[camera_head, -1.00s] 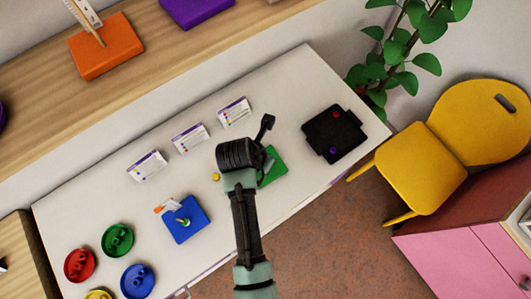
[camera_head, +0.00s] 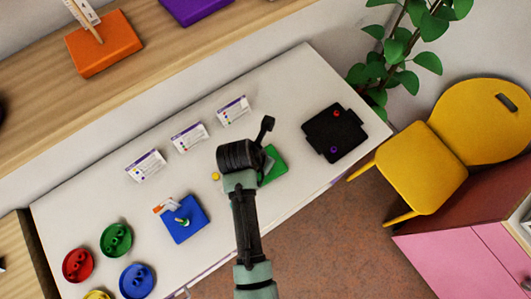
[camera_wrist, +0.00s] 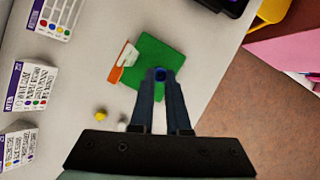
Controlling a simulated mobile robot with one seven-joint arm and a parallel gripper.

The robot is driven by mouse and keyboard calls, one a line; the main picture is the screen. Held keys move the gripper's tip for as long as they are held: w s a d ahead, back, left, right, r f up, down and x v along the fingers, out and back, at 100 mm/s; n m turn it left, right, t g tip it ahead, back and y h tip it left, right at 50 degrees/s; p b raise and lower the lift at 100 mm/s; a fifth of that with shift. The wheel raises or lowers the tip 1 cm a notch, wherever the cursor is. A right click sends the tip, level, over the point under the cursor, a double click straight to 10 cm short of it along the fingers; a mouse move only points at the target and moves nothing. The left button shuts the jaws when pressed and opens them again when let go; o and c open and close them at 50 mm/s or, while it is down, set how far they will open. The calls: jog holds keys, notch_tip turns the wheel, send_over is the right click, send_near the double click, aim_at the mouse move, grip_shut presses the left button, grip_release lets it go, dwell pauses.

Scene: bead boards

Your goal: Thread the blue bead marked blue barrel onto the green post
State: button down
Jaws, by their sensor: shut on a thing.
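My gripper (camera_wrist: 160,77) is shut on a small blue bead (camera_wrist: 160,72), which sits between the fingertips in the wrist view. The bead and fingertips are over the green board (camera_wrist: 170,50). I cannot tell the height of the bead above it. The green post is not visible; the bead and fingers may cover it. No marking on the bead can be read. In the head view the green board (camera_head: 277,170) shows partly behind my arm, and the bead is hidden.
An orange and white tag (camera_wrist: 123,62) stands at the green board's left edge. A yellow bead (camera_wrist: 101,114) and a white bead (camera_wrist: 123,124) lie nearby. A blue board (camera_head: 184,226), coloured dishes (camera_head: 117,239), white cards (camera_head: 189,137) and a black tray (camera_head: 322,126) share the table.

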jog(key=shift+f+b, duration=0.3)
jog(key=shift+f, duration=0.35)
jog(key=c, duration=0.8)
grip_release()
jog(key=b+v, duration=0.1)
jog(key=v, duration=1.2)
jog(key=shift+d, duration=0.1)
